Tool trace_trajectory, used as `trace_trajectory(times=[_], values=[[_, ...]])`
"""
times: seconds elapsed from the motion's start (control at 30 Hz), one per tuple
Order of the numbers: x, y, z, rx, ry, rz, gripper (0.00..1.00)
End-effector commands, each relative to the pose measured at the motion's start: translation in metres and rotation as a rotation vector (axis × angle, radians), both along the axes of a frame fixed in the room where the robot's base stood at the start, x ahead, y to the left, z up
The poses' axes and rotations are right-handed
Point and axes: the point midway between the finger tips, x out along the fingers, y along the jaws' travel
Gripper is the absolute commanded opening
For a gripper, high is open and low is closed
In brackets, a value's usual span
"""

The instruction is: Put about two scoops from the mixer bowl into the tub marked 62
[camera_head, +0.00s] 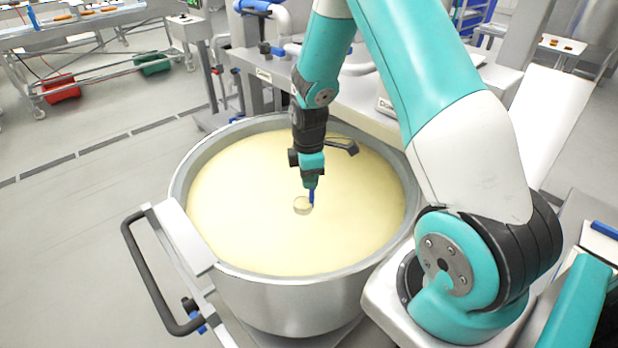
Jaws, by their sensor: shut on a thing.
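The mixer bowl (310,292) is a large round steel bowl, filled high with a smooth pale yellow mass. My gripper (311,174) points down over the middle of the bowl. It is shut on the blue handle of a scoop (303,205). The scoop's small round head is at the surface of the mass and looks filled with pale stuff; how deep it sits I cannot tell. The tub marked 62 cannot be made out in this view.
A dark curved handle (150,275) on a steel frame stands at the bowl's left front. A steel machine body (375,95) stands behind the bowl. A red crate (61,88) and a green crate (152,63) are far left. The floor at left is clear.

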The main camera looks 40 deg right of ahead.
Motion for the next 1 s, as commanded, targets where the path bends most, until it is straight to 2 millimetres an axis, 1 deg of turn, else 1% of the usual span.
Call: trace_trajectory(times=[0.03, 0.5, 0.87, 1.0], values=[[0.000, 0.000, 0.007, 0.000, -0.001, 0.000, 0.00], [0.000, 0.000, 0.039, 0.000, 0.000, 0.000, 0.00], [0.000, 0.000, 0.040, 0.000, 0.000, 0.000, 0.00], [-0.001, 0.005, 0.036, 0.000, 0.001, -0.044, 0.00]])
